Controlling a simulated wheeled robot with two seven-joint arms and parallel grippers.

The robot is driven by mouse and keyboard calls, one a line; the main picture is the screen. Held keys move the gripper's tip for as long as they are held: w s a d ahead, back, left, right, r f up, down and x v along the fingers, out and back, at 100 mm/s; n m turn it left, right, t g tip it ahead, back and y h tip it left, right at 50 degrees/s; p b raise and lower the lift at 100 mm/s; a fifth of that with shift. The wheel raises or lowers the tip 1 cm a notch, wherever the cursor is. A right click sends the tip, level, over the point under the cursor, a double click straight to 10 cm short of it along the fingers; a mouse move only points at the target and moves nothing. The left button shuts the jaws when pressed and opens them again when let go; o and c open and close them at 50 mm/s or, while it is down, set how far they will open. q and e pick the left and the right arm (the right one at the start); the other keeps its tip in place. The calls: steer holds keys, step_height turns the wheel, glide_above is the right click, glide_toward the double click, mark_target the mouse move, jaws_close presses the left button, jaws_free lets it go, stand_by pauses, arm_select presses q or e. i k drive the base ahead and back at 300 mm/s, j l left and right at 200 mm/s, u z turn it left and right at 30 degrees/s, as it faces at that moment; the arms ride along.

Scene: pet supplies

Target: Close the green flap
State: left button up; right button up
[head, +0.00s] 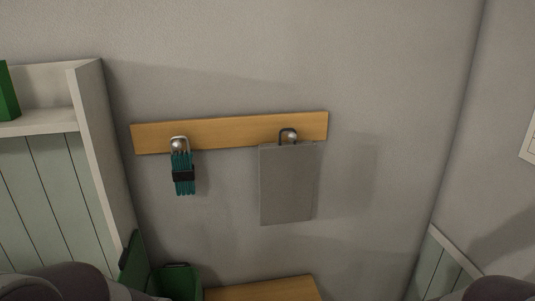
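A green box (183,284) shows at the bottom left of the head view, cut off by the lower edge. A green panel (134,259) that looks like its flap stands up and tilted at the box's left side. A dark strip lies along the box's top edge. My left arm covers part of the box's lower left. Neither of my grippers is in the picture; only rounded grey arm parts show at the bottom left and bottom right corners.
A wooden wall rail (230,132) holds a teal bundle (183,175) and a grey clipboard-like panel (289,184) on hooks. A wooden surface (265,290) lies right of the box. A white shelf unit (95,140) stands left, with a green item (8,94) on it.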

mark_target(133, 265)
steer(key=u, duration=1.25)
